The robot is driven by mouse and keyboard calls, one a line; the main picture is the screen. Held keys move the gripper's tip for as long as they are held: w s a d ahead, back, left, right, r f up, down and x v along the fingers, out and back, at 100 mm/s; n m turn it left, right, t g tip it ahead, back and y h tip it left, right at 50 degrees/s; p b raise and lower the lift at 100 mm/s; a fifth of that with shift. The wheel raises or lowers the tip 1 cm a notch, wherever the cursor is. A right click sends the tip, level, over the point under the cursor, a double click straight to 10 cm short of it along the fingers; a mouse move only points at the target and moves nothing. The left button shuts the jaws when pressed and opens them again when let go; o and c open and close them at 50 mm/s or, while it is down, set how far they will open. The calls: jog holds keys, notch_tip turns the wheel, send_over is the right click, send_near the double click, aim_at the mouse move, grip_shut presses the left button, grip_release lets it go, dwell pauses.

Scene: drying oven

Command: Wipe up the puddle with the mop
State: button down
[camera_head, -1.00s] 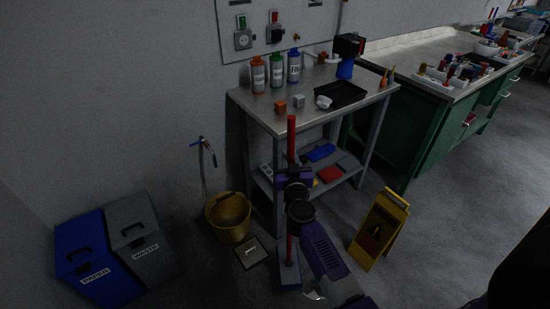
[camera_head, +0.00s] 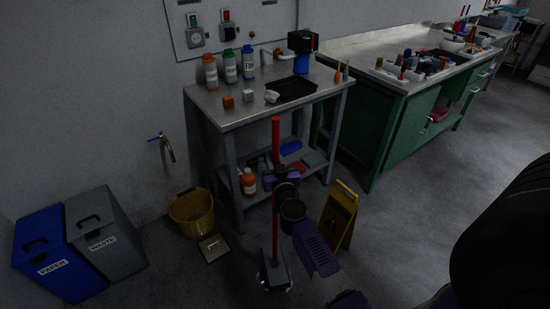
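The mop has a red pole (camera_head: 276,148) standing nearly upright, with a flat grey-blue head (camera_head: 274,272) on the floor. My purple gripper (camera_head: 274,182) is at the middle of the pole and appears closed around it; my own wrist partly hides the fingers. The puddle (camera_head: 263,284) shows only as small shiny patches at the edges of the mop head. The head covers part of it, so its full outline is hidden.
A yellow warning sign (camera_head: 340,215) stands close right of my arm. A metal bench (camera_head: 225,110) is behind the mop. A yellow bucket (camera_head: 191,214), a square floor drain (camera_head: 213,248) and blue and grey bins (camera_head: 60,250) are to the left. Open floor lies right.

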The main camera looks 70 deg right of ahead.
jog(key=shift+f+b, duration=2.05)
jog(key=shift+b, duration=0.1)
